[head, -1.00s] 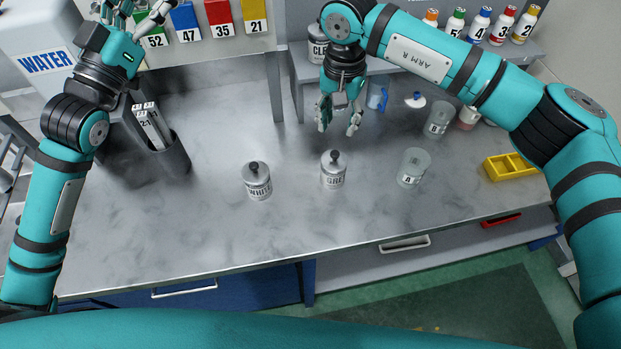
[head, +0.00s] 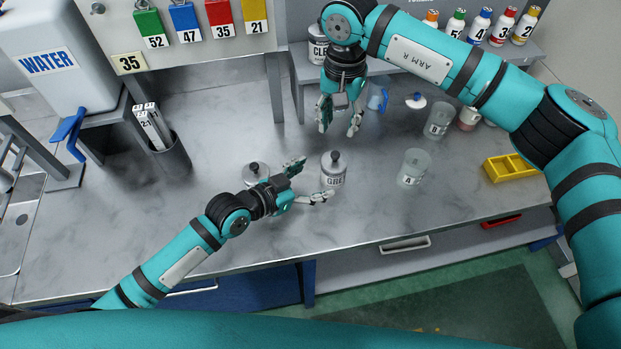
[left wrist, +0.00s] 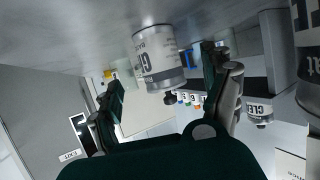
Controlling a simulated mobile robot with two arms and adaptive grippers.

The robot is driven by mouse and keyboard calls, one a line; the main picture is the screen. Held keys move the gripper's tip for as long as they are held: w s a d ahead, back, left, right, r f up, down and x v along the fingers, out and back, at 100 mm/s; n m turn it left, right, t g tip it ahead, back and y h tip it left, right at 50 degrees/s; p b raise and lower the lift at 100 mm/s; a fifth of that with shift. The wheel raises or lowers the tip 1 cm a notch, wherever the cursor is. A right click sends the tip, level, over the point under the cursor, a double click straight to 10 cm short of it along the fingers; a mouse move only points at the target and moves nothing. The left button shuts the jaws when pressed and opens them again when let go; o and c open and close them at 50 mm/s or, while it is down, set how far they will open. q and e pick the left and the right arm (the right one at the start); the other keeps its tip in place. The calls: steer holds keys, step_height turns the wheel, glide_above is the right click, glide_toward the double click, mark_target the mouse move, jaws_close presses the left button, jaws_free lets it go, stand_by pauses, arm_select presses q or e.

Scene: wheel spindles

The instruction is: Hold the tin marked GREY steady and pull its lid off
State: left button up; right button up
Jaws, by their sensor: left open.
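The tin marked GREY (head: 334,178) stands upright on the grey bench, its lid with a dark knob (head: 334,155) on top. Its label is partly turned away. My left gripper (head: 312,181) is open and low, just left of the tin, with its fingers spread toward it. In the left wrist view the tin (left wrist: 157,52) appears upside down, between and beyond the fingers (left wrist: 160,80), with no visible grip on it. My right gripper (head: 339,123) is open and empty, pointing down above and behind the tin.
Another lidded tin (head: 256,174) stands behind my left wrist, its label hidden. A clear jar (head: 414,167) is right of the GREY tin, with another jar (head: 438,120) behind it. A yellow tray (head: 511,167) lies at the right. The front bench strip is clear.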

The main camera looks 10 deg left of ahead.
mark_target(325, 176)
arm_select(q)
steer(key=x, duration=0.7)
steer(key=shift+d+f, duration=0.2)
steer(key=c, duration=1.4)
